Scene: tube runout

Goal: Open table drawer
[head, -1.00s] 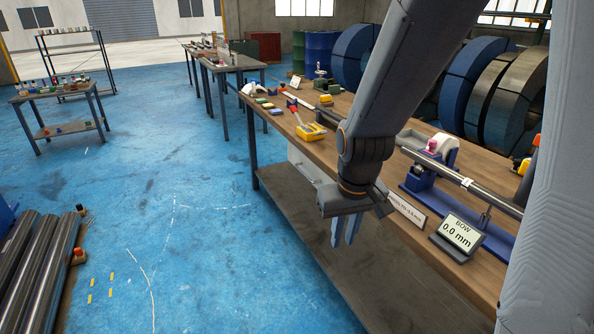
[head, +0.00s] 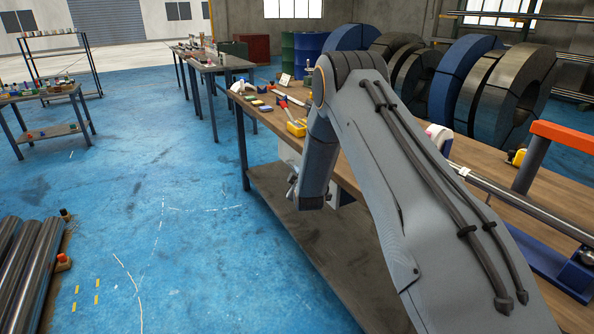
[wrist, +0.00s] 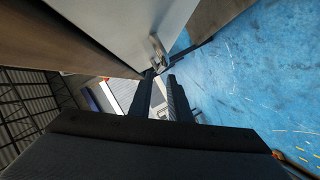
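The table drawer (head: 288,157) is a pale grey box under the near edge of the long wooden workbench. My arm hides most of it in the head view. In the wrist view its pale front (wrist: 140,28) fills the upper middle, with a metal bar handle (wrist: 159,47) on it. My gripper (wrist: 161,76) is open, with a gap between its two dark fingers. The fingertips are close to the lower end of the handle. I cannot tell whether they touch it. In the head view my gripper (head: 293,187) is beside the drawer, partly hidden by my wrist.
The wooden bench top (head: 490,165) carries a yellow-handled tool (head: 297,126), a steel tube (head: 500,194) and a blue stand. A grey lower shelf (head: 310,235) runs beneath. Blue floor (head: 190,240) is open to the left. Dark tubes (head: 25,265) lie at the lower left.

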